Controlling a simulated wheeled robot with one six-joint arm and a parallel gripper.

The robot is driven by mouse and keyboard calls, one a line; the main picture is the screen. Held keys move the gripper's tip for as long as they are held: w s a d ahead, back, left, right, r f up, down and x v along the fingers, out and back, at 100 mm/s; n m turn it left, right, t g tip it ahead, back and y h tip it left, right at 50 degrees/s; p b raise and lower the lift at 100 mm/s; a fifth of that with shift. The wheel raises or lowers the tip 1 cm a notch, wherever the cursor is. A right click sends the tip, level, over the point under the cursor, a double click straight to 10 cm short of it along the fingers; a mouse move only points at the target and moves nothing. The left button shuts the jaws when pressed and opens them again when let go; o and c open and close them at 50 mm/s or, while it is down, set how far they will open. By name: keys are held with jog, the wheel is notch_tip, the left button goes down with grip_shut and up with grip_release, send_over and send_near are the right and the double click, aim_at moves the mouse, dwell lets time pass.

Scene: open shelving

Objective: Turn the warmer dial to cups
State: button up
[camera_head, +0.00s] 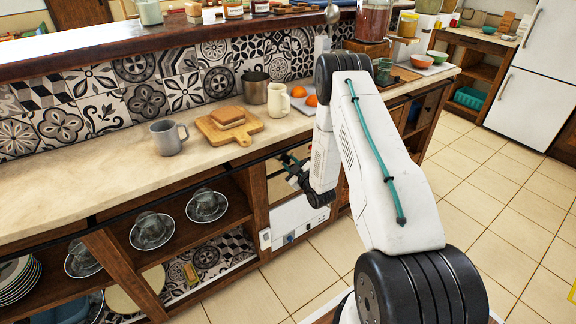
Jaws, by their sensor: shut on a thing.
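The warmer (300,215) is a white-fronted unit under the counter, with a dark upper front and a light lower panel. A small dark blue dial (290,238) shows low on that panel; its setting and markings are too small to read. My gripper (291,168) is small and partly dark in front of the warmer's upper front, above that dial. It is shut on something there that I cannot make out. My white arm and its black wrist hide the right side of the warmer.
Wooden shelves with glass bowls on saucers (152,231) stand left of the warmer. On the counter above are a grey mug (167,138), a bread board (215,135), a cream jug (278,100) and oranges (299,91). The tiled floor (480,190) at right is clear.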

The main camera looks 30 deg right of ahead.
jog(key=shift+s+d+f+m, duration=0.15)
jog(key=shift+m, duration=1.15)
dwell(0.5)
jog(key=o, duration=0.9)
jog(key=shift+o, duration=0.3)
jog(key=s, duration=0.7)
jog(key=shift+s+a+r, duration=0.25)
jog(key=shift+s+r, duration=0.05)
jog(key=shift+s, duration=0.05)
